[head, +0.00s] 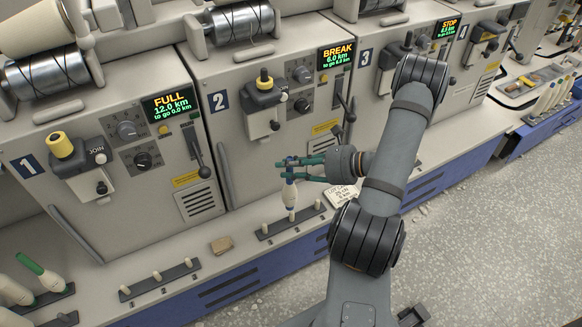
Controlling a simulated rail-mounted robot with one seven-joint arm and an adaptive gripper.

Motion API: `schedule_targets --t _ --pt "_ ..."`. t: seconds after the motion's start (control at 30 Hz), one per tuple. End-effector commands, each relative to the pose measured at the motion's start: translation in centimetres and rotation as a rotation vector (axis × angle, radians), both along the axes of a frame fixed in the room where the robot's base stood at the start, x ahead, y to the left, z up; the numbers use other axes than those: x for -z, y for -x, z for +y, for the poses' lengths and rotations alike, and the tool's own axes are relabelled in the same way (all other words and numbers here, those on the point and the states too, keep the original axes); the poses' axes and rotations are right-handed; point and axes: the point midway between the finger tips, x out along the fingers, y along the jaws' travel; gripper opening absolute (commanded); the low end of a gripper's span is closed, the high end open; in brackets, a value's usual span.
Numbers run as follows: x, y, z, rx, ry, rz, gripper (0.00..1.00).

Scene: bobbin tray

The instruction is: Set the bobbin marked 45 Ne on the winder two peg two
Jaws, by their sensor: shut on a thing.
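My gripper (289,169) reaches in from the right in front of winder two (258,140). Its green fingers are shut on the upper end of a pale bobbin (290,195). The bobbin has a blue top and a dark band low down, and hangs about upright. Its lower end is right at the middle peg of winder two's dark peg strip (273,233). I cannot tell whether it is around that peg or just above it. The pegs on either side are bare. The marking on the bobbin is too small to read.
A printed card (341,194) lies on the ledge right of the strip. A brown block (221,244) lies to the left. Winder one's peg strip (160,280) has bare pegs. More bobbins stand at far right (553,97).

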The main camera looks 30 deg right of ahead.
Motion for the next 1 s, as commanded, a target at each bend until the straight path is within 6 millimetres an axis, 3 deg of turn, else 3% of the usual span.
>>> schedule_targets --t 0.37,0.8,1.0 --pt "1.7 -0.1 -0.5 0.011 0.001 0.005 0.0" --pt "6.0 -0.1 -0.5 0.01 0.001 0.005 0.0" --pt "6.4 -0.1 -0.5 0.009 0.002 0.004 0.0"
